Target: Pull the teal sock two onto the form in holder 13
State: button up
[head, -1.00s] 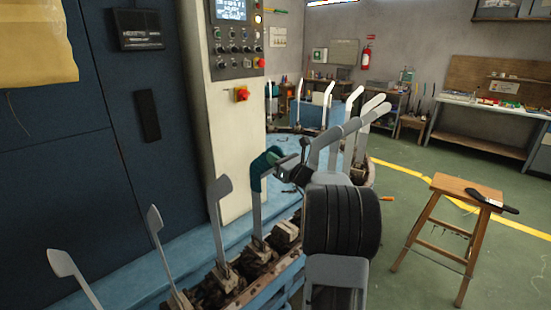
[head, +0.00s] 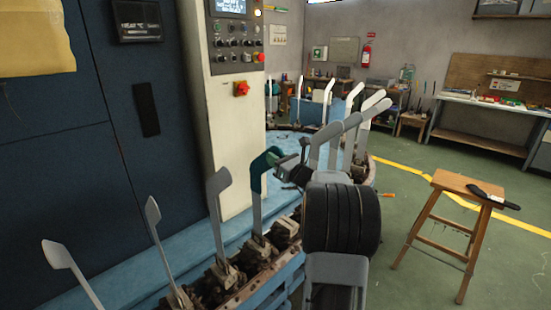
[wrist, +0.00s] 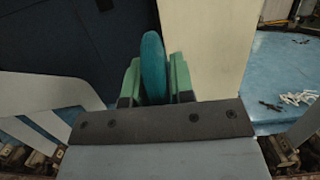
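The teal sock (head: 262,161) covers the upper, bent end of a pale upright form (head: 257,207) in the head view. Bare form shows below it, down to the holder (head: 259,248). No holder number can be read. My gripper (head: 281,164) is at the toe end of the sock, coming from the right. In the wrist view the sock (wrist: 153,65) stands between the two green fingers of my gripper (wrist: 155,88), which sit close against both sides of it. The fingers look shut on the sock. The form inside is hidden there.
Bare forms stand in a row to the left (head: 218,205) and behind my arm (head: 353,100). A control column (head: 237,130) and dark cabinet (head: 90,190) stand close behind the row. A wooden stool (head: 462,187) with a dark item on it stands on open floor at right.

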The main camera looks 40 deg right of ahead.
jog(key=o, duration=0.4)
jog(key=shift+s, duration=0.1)
jog(key=b+v, duration=0.1)
jog(key=v, duration=1.2)
jog(key=shift+s+d+f, duration=0.1)
jog(key=shift+s, duration=0.2)
